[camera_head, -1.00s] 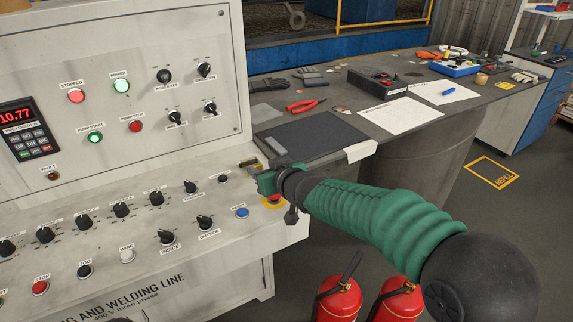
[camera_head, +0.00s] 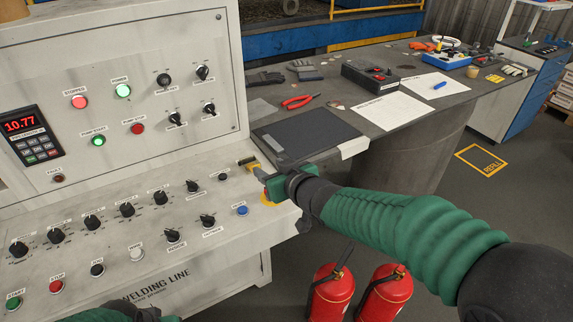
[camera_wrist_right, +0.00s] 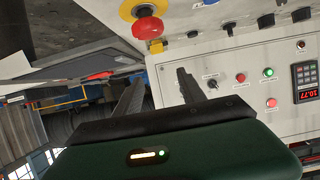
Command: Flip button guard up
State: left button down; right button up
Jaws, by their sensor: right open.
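A red mushroom button (camera_wrist_right: 150,28) with a yellow surround (camera_wrist_right: 130,9) shows at the top of the right wrist view. A small yellow piece (camera_wrist_right: 156,46) is beside it; I cannot tell whether this is part of the guard. In the head view, my right gripper (camera_head: 255,167) is over the right end of the sloped control panel (camera_head: 120,262) and mostly hides the button. A bit of the yellow surround (camera_head: 268,204) shows below it. The right gripper is open, its two dark fingers apart and empty. My left gripper (camera_head: 140,312) is partly in view at the bottom edge.
Knobs and a blue button (camera_head: 241,210) are left of the right gripper. A dark pad (camera_head: 307,136) and red pliers (camera_head: 299,101) lie on the grey table behind. Two fire extinguishers (camera_head: 332,290) stand below my right arm.

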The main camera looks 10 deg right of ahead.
jog(key=r+p+v, duration=0.1)
jog(key=p+v, duration=0.5)
jog(key=v, duration=0.2)
jog(key=shift+r+p, duration=0.3)
jog(key=shift+p, duration=0.05)
jog(key=shift+w, duration=0.15)
